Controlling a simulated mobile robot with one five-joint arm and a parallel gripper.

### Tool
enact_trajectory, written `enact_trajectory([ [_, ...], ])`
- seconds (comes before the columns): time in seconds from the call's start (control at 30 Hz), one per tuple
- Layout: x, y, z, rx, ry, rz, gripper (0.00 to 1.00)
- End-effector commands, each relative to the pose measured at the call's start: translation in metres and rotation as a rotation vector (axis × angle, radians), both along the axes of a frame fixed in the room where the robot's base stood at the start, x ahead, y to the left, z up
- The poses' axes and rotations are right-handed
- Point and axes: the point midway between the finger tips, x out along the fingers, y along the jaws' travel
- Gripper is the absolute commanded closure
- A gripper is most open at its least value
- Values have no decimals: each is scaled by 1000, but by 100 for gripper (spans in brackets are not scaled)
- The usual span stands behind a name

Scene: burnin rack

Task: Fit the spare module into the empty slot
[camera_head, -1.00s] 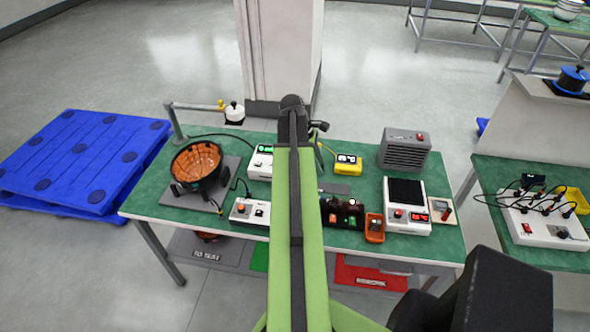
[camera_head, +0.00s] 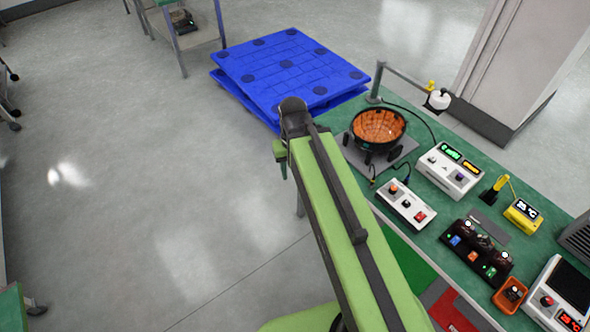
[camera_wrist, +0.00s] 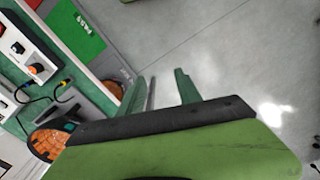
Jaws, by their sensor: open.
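A black rack (camera_head: 470,258) stands on the green bench at the right of the head view. It has blue, orange and green faced parts, some with small lights. Beside it is a small orange tray (camera_head: 508,297) with a dark item in it, possibly the spare module; I cannot tell. Which slot is empty is too small to make out. My gripper (camera_wrist: 163,88) is open and empty in the wrist view, its two green fingers apart above bare floor. It is left of the bench, away from the rack. The rack and tray do not show in the wrist view.
A black bowl with orange lining (camera_head: 379,126) stands at the bench's far left corner. White control boxes (camera_head: 406,205) and a yellow meter (camera_head: 522,215) crowd the bench, with loose cables. A blue pallet (camera_head: 290,68) lies beyond.

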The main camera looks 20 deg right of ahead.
Motion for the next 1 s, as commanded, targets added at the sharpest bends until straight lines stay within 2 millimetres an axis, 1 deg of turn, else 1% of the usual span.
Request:
enact_trajectory([
  [0.07, 0, 3, -1, 1, -1, -4, 59],
  [0.1, 0, 2, -5, 1, -1, -4, 59],
  [0.17, 0, 2, -18, 1, -1, -5, 59],
  [0.2, 1, 2, -28, 1, -1, -5, 59],
  [0.27, 1, 1, -36, 0, -1, -4, 59],
  [0.3, 1, 1, -35, 0, -1, -4, 59],
  [0.33, 1, 1, -32, 0, -1, -4, 55],
  [0.37, 1, 1, -30, 0, -1, -4, 55],
  [0.57, 1, 0, -29, 0, -1, 2, 55],
  [0.63, 1, 0, -29, 0, 0, 48, 55],
  [0.67, 1, -9, -29, 0, 1, 83, 55],
  [0.77, 1, -18, -29, -20, 11, 258, 55],
  [0.87, 6, -28, -28, -60, 33, 471, 55],
  [0.9, 9, -35, -28, -76, 45, 551, 55],
  [0.97, 12, -55, -27, -100, 68, 648, 55],
  [1.0, 13, -75, -25, -116, 87, 703, 55],
])
